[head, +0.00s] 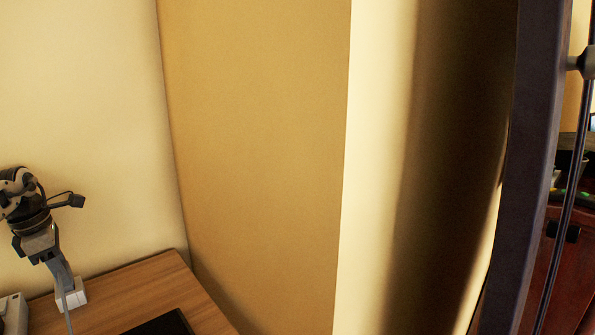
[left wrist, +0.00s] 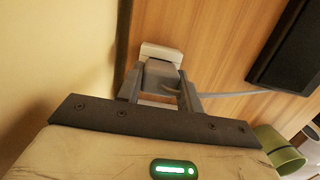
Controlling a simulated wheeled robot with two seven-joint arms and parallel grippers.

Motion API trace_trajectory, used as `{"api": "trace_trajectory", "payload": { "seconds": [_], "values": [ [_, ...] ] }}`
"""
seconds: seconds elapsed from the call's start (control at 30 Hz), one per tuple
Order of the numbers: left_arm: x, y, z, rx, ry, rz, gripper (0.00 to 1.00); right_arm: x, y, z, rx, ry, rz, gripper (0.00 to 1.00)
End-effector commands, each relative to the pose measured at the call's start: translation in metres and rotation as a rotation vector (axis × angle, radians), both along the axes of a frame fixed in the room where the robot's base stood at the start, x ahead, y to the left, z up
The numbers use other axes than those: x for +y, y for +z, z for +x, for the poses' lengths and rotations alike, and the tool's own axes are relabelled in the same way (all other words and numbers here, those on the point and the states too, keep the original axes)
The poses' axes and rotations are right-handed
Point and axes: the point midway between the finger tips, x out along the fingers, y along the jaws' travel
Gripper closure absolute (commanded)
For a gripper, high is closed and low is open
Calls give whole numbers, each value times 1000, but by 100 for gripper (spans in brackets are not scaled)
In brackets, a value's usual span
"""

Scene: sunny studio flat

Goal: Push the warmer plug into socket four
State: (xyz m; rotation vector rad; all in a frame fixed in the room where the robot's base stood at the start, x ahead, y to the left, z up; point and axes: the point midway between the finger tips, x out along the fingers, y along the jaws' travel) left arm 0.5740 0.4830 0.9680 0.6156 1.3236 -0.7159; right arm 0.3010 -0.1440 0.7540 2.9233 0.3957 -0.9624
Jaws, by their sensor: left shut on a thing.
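My left gripper (head: 70,287) is low at the left of the head view, above the wooden desk, pointing down. In the left wrist view its fingers (left wrist: 162,82) are shut on a grey plug (left wrist: 160,72) with a grey cable (left wrist: 235,93) trailing right. A white block (left wrist: 161,52) is at the fingertips, against the plug's far end. This white block (head: 74,295) also shows under the gripper in the head view. I cannot tell whether it is part of the plug or a socket. No numbered socket can be made out. My right gripper is not in view.
The wooden desk (head: 130,292) meets a plain wall behind. A black flat object (head: 163,324) lies on it to the right. A pale box-like thing (head: 12,314) is cut off at the left edge. The wrist view shows a green cup (left wrist: 279,148) at the lower right.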

Motion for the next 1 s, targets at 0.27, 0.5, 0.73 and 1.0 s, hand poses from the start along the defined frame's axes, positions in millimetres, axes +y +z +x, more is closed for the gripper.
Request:
{"api": "trace_trajectory", "payload": {
  "seconds": [0.27,0.5,0.73,1.0],
  "values": [
    [0,17,0,0,0,0,86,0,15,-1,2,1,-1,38],
    [0,29,0,-1,0,1,86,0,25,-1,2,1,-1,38],
    [0,41,0,-1,0,1,86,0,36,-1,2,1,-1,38],
    [0,48,0,0,0,0,86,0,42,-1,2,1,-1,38]
  ]
}}
